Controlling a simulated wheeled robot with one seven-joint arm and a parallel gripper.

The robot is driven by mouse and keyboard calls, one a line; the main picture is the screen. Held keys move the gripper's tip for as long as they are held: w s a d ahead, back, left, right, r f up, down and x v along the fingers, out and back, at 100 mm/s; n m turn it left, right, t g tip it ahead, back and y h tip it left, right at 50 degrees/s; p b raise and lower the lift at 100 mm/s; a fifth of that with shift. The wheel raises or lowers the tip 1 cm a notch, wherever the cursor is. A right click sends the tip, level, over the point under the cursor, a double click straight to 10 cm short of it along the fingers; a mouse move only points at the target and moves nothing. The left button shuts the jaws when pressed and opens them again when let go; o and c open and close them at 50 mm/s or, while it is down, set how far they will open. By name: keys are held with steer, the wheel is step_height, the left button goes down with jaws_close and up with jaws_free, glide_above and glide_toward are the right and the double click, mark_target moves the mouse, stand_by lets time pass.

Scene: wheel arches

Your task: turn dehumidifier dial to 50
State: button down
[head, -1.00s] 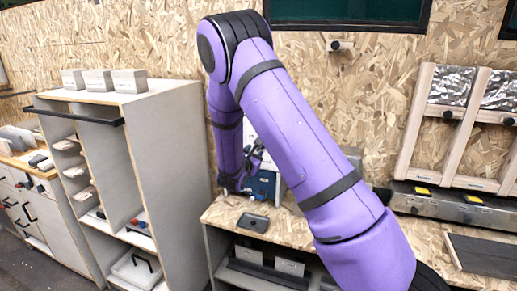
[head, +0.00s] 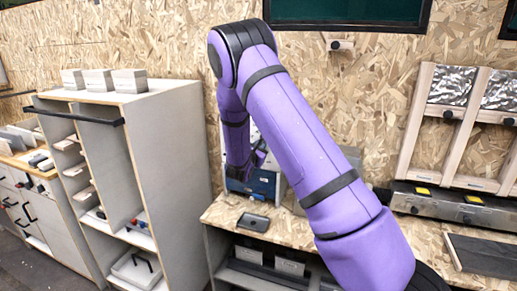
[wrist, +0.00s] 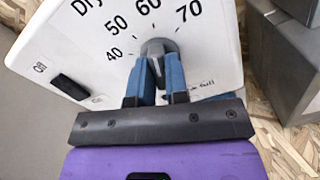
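The dehumidifier's white face (wrist: 215,62) fills the top of the wrist view, with numbers 40, 50, 60 and 70 around a grey dial (wrist: 156,46). My gripper (wrist: 159,66) has its two blue fingers on either side of the dial's raised grip and appears closed on it. The dial's grip points roughly up toward 60; its exact pointer mark is hard to make out. A black Off switch (wrist: 70,87) is on the face left of the dial. In the head view my arm hides most of the dehumidifier and the gripper.
A dark grey object (head: 253,222) lies on the bench top in front. A tall grey cabinet (head: 175,130) stands close on the left. Wooden frames (head: 437,130) lean at the right.

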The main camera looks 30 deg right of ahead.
steer(key=shift+n, duration=3.9)
steer(key=c, duration=1.1)
jaws_free()
steer(key=v, duration=1.1)
